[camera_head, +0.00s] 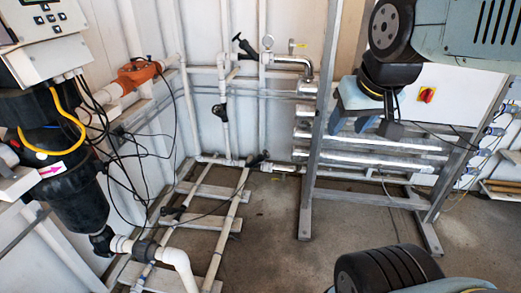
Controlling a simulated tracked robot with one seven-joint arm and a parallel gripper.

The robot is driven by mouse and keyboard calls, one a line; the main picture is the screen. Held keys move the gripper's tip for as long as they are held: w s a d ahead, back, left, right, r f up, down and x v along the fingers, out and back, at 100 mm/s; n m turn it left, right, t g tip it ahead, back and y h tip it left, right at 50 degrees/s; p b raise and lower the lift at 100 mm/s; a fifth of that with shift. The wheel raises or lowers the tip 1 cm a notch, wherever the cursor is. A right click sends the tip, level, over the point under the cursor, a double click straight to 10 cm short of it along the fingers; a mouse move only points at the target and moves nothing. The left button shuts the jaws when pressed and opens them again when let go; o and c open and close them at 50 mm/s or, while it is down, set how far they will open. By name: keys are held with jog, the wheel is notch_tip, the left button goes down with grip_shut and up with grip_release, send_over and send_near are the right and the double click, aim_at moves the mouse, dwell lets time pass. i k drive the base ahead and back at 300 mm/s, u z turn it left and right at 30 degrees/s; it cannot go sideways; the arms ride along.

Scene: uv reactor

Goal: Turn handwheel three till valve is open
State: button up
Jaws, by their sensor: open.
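My gripper (352,125) hangs at the upper right, below my blue-grey arm, with its fingers apart and empty. It is in front of the metal frame, apart from the pipes at the left. No wheel is plainly marked as three. Several black valve handles show on the white pipes: an upper one (245,47), a middle one (219,111), a low one (258,159) and one near the floor (172,211). Small blue-and-dark fittings (494,131) line the far right; I cannot tell whether they are handwheels. Whether any valve is open cannot be told.
A metal frame (307,190) carries shiny horizontal tubes (375,143) and a red-yellow switch (427,95). A black filter housing (75,190) and loose black cables (125,165) fill the left. An orange pipe fitting (138,72) is behind. Bare floor (270,250) lies at front centre.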

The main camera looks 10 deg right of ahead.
aim_at(265, 155)
jog(key=u, duration=0.05)
jog(key=k, duration=0.4)
jog(key=z, duration=0.5)
jog(key=i, duration=1.2)
jog(key=u, duration=0.55)
